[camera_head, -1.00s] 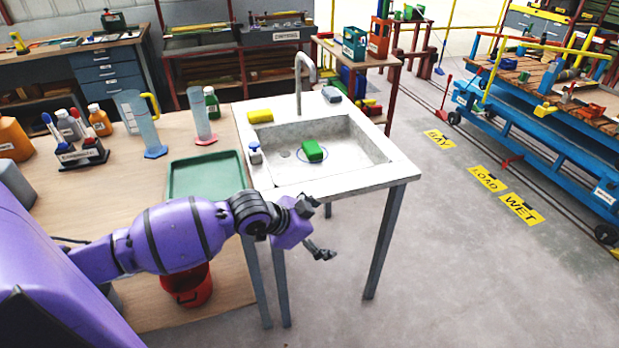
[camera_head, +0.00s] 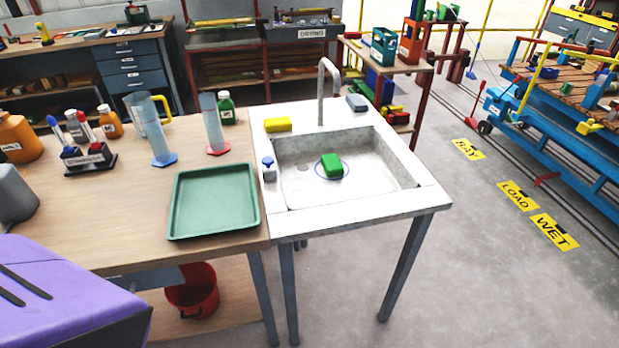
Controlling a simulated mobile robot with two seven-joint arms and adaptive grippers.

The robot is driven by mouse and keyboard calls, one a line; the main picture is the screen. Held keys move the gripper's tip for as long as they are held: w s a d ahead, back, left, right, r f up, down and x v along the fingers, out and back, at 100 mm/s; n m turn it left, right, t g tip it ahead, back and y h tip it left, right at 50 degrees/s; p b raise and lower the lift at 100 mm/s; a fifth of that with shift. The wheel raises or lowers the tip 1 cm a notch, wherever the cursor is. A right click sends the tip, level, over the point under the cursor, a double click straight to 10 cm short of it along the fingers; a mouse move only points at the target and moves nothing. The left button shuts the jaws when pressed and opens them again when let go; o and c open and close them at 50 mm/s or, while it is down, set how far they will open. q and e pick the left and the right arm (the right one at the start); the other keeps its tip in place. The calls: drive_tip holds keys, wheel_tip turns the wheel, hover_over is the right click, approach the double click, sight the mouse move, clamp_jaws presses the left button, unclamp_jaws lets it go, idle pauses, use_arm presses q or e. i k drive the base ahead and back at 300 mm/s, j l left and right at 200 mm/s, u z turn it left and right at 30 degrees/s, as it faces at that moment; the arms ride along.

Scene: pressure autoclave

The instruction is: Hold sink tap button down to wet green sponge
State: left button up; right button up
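The green sponge (camera_head: 332,165) lies in the basin of the white sink (camera_head: 424,199), inside a thin blue ring marked on the basin floor. The grey tap (camera_head: 322,90) stands at the back of the sink, its spout bent over the basin. Nothing touches the sponge or the button. Neither gripper is in view.
A yellow sponge (camera_head: 277,125) and a grey block (camera_head: 357,102) lie on the sink's back rim. A green tray (camera_head: 214,200) is on the wooden table left of the sink, with two cylinders and several bottles behind it. A red bucket (camera_head: 193,291) stands below.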

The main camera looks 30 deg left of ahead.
sight(268, 161)
drive_tip(key=i+j+u, duration=0.1)
drive_tip(key=i+u, duration=0.35)
drive_tip(key=i, duration=0.15)
drive_tip(key=i+l+u, duration=0.15)
drive_tip(key=i+u, duration=0.25)
drive_tip(key=i, duration=0.15)
drive_tip(key=k+j+z, duration=0.15)
drive_tip(key=k+j, duration=0.2)
drive_tip(key=j, duration=0.2)
drive_tip(key=k+j+z, duration=0.15)
drive_tip(key=k+j, duration=0.25)
drive_tip(key=j, duration=0.15)
